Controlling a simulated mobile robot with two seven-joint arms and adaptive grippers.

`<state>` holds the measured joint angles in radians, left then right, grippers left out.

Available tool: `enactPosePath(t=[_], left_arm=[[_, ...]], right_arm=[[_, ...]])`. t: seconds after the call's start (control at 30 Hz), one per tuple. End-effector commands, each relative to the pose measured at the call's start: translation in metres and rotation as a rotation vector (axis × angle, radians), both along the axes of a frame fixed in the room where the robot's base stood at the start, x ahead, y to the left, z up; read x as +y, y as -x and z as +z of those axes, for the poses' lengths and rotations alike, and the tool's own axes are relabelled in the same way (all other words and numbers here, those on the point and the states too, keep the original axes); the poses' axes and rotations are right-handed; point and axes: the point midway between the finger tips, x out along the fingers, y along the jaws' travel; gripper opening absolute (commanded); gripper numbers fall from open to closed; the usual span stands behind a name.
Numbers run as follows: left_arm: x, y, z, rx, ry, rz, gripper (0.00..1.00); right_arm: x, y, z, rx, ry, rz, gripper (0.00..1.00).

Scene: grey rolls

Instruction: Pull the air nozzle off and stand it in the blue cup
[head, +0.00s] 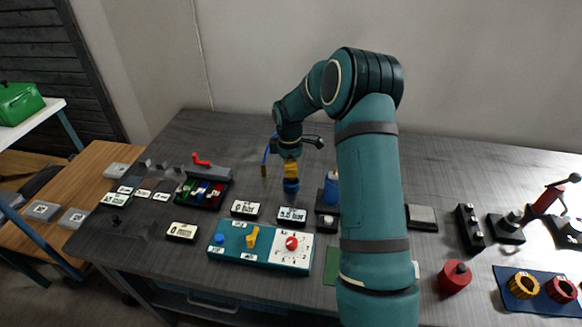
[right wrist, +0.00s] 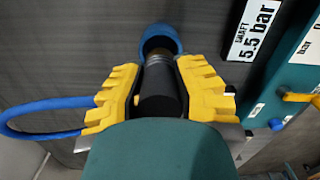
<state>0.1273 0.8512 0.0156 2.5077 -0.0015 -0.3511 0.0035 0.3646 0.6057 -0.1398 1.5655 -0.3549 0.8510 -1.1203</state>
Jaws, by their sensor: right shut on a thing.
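My right gripper (head: 290,176) points down over the middle of the table. In the right wrist view its yellow fingers (right wrist: 155,95) are shut on the black air nozzle (right wrist: 158,90), which has a brownish collar toward its far end. The blue cup (right wrist: 160,32) shows just past the fingertips, and the nozzle's far end lines up with its mouth. I cannot tell how deep it is. In the head view the blue cup (head: 291,187) is right below the fingers. My left gripper is out of view.
A blue hose (right wrist: 35,122) loops left of the fingers. A blue cylinder (head: 331,190) stands close right, partly behind my arm. A tray (head: 203,190) with coloured pieces is left.

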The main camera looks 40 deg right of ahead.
Motion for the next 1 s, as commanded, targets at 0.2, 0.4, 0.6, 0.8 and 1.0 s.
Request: enactPosePath(t=[0.2,0.4,0.6,0.8,1.0], left_arm=[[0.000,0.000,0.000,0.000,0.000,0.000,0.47],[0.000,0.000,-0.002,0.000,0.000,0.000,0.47],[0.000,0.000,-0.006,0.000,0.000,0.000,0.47],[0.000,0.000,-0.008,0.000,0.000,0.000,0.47],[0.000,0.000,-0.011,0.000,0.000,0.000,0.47]], right_arm=[[0.000,0.000,0.000,0.000,0.000,0.000,0.00],[0.000,0.000,-0.004,0.000,0.000,0.000,0.00],[0.000,0.000,-0.010,0.000,0.000,0.000,0.00],[0.000,0.000,-0.015,0.000,0.000,0.000,0.00],[0.000,0.000,-0.021,0.001,-0.001,0.000,0.00]])
